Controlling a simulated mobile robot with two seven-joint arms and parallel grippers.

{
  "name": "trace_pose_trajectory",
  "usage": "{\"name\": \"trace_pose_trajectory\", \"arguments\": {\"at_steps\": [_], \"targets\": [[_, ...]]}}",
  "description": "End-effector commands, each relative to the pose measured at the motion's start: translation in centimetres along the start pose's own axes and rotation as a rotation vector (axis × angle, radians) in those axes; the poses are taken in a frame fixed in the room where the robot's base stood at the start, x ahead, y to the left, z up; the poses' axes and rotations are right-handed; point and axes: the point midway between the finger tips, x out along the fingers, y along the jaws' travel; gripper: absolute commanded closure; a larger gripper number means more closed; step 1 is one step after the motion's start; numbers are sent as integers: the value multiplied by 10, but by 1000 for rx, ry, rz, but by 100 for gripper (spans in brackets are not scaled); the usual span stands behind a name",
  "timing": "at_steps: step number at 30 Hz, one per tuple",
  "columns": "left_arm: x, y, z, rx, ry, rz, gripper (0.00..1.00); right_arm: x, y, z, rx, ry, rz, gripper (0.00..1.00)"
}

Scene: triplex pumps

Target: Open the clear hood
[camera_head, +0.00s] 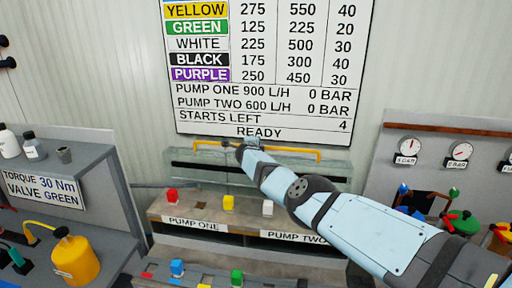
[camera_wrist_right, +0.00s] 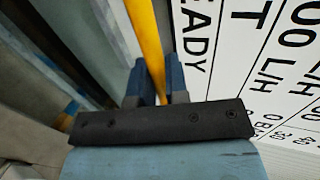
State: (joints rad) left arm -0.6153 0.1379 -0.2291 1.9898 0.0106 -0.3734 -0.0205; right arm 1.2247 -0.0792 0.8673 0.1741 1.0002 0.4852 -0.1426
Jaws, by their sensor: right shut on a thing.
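The clear hood (camera_head: 330,169) shows as a see-through panel below the wall board, behind the bench with the pump labels. Its yellow bar handle (camera_head: 290,149) runs along the hood's top edge. I cannot tell exactly how far the hood is tilted. My right gripper (camera_head: 240,144) is shut on the handle, left of the bar's middle. In the right wrist view the yellow bar (camera_wrist_right: 144,45) passes between the two blue fingers (camera_wrist_right: 160,82). My right forearm hides part of the hood and bench. My left gripper is not in view.
The wall board (camera_head: 265,70) is close behind the handle. A grey shelf (camera_head: 105,190) stands left; a gauge panel (camera_head: 430,155) stands right.

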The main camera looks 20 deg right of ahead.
Motion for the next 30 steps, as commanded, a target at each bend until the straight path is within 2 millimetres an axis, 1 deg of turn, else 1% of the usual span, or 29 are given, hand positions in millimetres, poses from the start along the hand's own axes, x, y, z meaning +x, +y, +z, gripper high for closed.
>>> {"name": "trace_pose_trajectory", "arguments": {"at_steps": [18, 19, 20, 21, 30], "targets": [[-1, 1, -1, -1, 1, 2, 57, 0, 0, 1, 0, 2, 10, 100], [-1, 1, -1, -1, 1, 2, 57, 0, 0, 1, 0, 2, 10, 79], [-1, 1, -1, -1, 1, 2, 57, 0, 0, 1, 0, 2, 10, 72], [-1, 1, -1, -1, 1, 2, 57, 0, 1, 1, 0, 1, 10, 62], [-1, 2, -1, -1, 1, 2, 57, 0, 1, 1, 0, 0, 10, 62]]}}
